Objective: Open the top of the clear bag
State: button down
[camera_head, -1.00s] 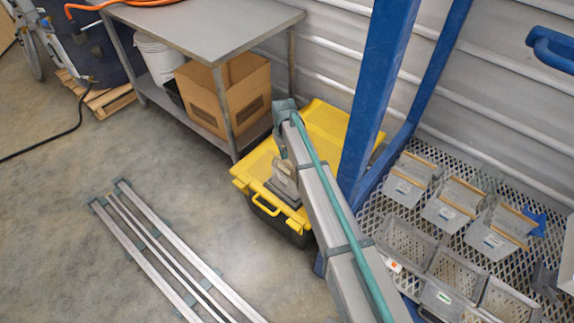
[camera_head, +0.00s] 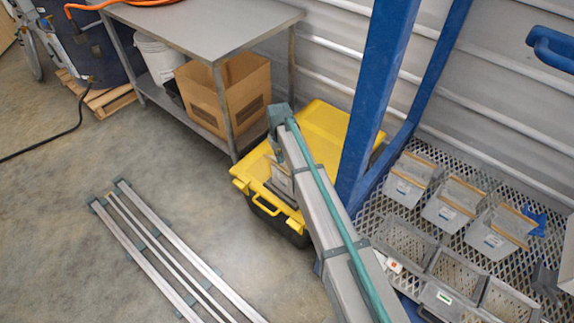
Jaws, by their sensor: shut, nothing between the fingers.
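I do not see a clear bag in this view. My silver arm link with its teal strip reaches up from the bottom right of the picture, over a black case with a yellow lid (camera_head: 325,125). A small grey part of the arm shows low on its left side, in front of the lid. My gripper and its fingertips do not show, so I cannot see what they are near.
A metal table (camera_head: 205,28) stands at the upper left, with a cardboard box (camera_head: 225,100) and a white bucket (camera_head: 160,60) on its lower shelf. A blue post (camera_head: 375,100) and a mesh shelf with several grey bins (camera_head: 455,205) are at right. Floor at left is partly open.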

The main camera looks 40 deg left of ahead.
jog(key=shift+s+a+f, duration=0.1)
jog(key=shift+s+f, duration=0.15)
jog(key=shift+s, duration=0.7)
jog(key=shift+s+f, duration=0.2)
jog(key=shift+s, duration=0.75)
notch_tip(320, 180, up, 8)
jog(key=p, duration=0.3)
